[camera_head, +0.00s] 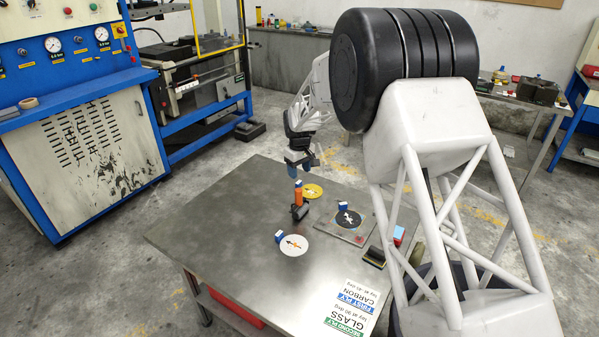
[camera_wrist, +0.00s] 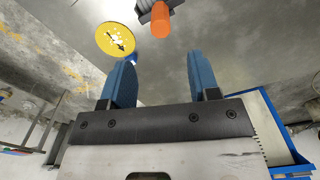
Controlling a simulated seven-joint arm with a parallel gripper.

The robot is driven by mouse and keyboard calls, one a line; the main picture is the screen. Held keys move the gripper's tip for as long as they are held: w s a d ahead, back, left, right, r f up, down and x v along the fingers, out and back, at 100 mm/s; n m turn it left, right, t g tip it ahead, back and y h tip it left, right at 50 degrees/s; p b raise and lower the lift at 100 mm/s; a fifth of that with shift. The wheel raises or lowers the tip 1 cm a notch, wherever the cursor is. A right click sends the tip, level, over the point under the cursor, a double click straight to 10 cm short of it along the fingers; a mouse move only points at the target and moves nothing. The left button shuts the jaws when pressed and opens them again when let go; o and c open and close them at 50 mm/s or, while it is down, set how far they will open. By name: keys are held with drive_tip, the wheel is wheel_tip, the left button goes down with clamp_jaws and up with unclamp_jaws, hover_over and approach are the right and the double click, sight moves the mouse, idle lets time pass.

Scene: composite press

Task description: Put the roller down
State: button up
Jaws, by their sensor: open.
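The roller has an orange handle (camera_head: 298,196) and a dark roller head (camera_head: 299,211). It rests on the metal table (camera_head: 220,230), with its handle pointing up. The handle's orange end (camera_wrist: 160,24) also shows at the top of the wrist view, with part of the dark head beside it. My gripper (camera_head: 303,163) is above the roller in the head view, fingers pointing down. In the wrist view its blue fingers (camera_wrist: 160,75) are spread apart with nothing between them. The handle lies beyond the fingertips and looks clear of them.
A yellow disc (camera_head: 314,191) lies behind the roller and a white disc (camera_head: 294,246) in front. A grey plate (camera_head: 357,238) bearing a black disc (camera_head: 348,219) is to the right. A dark and yellow block (camera_head: 375,257) and printed sheet (camera_head: 345,306) are nearer. The table's left part is clear.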

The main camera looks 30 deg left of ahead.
idle(0.8)
drive_tip(key=s+d+r+m, duration=0.25)
drive_tip(key=d+r, duration=0.55)
drive_tip(key=d, duration=0.6)
drive_tip(key=s+d+r+m+t, duration=0.1)
drive_tip(key=s+d+r+m, duration=0.15)
drive_tip(key=d+r, duration=0.85)
drive_tip(key=s+d+r+m, duration=0.2)
drive_tip(key=s+d+r, duration=0.25)
drive_tip(key=d, duration=1.25)
drive_tip(key=s+d+r+m+t, duration=0.1)
drive_tip(key=s+d+r+m, duration=0.25)
drive_tip(key=s+d, duration=1.15)
drive_tip(key=s+d+f+m, duration=0.2)
drive_tip(key=s+d, duration=0.3)
drive_tip(key=s, duration=0.3)
drive_tip(key=s+d+f+m, duration=0.2)
drive_tip(key=s+d, duration=0.4)
drive_tip(key=s, duration=0.3)
drive_tip(key=shift+s+d+f+t, duration=0.15)
drive_tip(key=shift+s+f+t, duration=0.15)
drive_tip(key=shift+o, duration=0.3)
drive_tip(key=shift+w, duration=0.15)
